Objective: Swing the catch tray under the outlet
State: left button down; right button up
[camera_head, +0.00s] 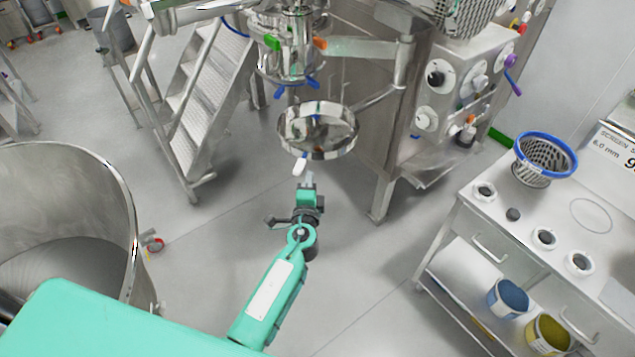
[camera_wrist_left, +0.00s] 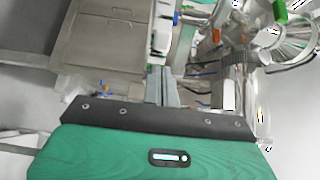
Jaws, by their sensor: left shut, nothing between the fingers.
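The round steel catch tray (camera_head: 318,145) hangs on a swing arm (camera_head: 380,98) from the machine, with a white handle (camera_head: 300,166) at its front edge. The steel outlet housing (camera_head: 284,62), with green, orange and blue levers, is above; in the head view the tray appears below and a little right of it. My left gripper (camera_head: 309,180) is just below the handle in the picture, fingers together and empty. Whether it touches the handle cannot be told. In the left wrist view the shut fingers (camera_wrist_left: 162,86) point toward a white part. My right gripper is out of view.
A steel stair (camera_head: 200,105) stands left of the outlet. A large steel bowl (camera_head: 70,215) is at the left. A bench (camera_head: 520,225) with a blue-rimmed screen basket (camera_head: 545,158) is at the right. The machine cabinet (camera_head: 470,65) stands behind. Open floor lies between.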

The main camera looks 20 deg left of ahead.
pick_arm(q)
jog(key=shift+a, duration=0.55)
jog(key=shift+a, duration=0.1)
